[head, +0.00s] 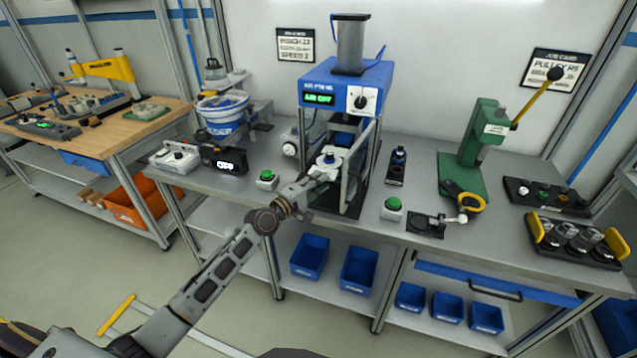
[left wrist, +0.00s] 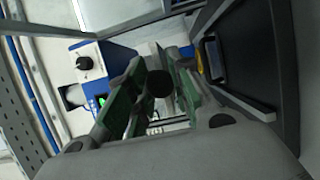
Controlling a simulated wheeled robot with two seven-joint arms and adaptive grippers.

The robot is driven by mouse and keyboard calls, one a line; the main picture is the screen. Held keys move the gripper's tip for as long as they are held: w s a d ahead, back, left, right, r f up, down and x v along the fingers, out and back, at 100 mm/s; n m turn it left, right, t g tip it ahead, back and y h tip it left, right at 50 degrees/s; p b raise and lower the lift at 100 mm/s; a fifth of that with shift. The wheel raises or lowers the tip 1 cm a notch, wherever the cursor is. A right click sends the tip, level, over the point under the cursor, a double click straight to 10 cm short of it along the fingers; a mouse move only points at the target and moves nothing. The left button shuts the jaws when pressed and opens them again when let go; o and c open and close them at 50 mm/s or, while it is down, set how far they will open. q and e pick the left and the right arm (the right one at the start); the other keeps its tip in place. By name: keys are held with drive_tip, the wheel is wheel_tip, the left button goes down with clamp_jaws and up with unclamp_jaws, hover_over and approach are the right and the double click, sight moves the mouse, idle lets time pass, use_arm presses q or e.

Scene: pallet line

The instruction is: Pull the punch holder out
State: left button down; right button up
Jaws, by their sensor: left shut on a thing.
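The blue air press (head: 345,88) stands on the grey bench, with its display reading "AIR OFF" and a clear guard door standing open at its right side. My left gripper (head: 328,172) reaches from the front into the press opening. In the left wrist view my left gripper (left wrist: 157,100) has green-lined fingers, closed on a dark round knob (left wrist: 158,83), which looks like the punch holder's end. The rest of the punch holder is hidden by the fingers. The press's blue body and dial (left wrist: 84,91) show beyond, turned sideways. My right gripper is out of view.
Green button boxes (head: 267,179) and (head: 393,208) flank the press on the bench. A dark stand with a bottle (head: 397,165), a green arbor press (head: 480,150) and a black tray (head: 575,242) stand to the right.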

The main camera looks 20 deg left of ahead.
use_arm(q)
drive_tip(key=c, duration=1.7)
unclamp_jaws()
drive_tip(key=shift+s+d+f, duration=0.1)
drive_tip(key=shift+d+f, duration=0.05)
drive_tip(key=shift+f, duration=0.1)
drive_tip(key=o, duration=0.5)
drive_tip(key=shift+s+r, duration=0.15)
drive_tip(key=shift+s, duration=0.05)
drive_tip(key=shift+c, duration=0.2)
drive_tip(key=shift+w, duration=0.1)
drive_tip(key=v, duration=1.2)
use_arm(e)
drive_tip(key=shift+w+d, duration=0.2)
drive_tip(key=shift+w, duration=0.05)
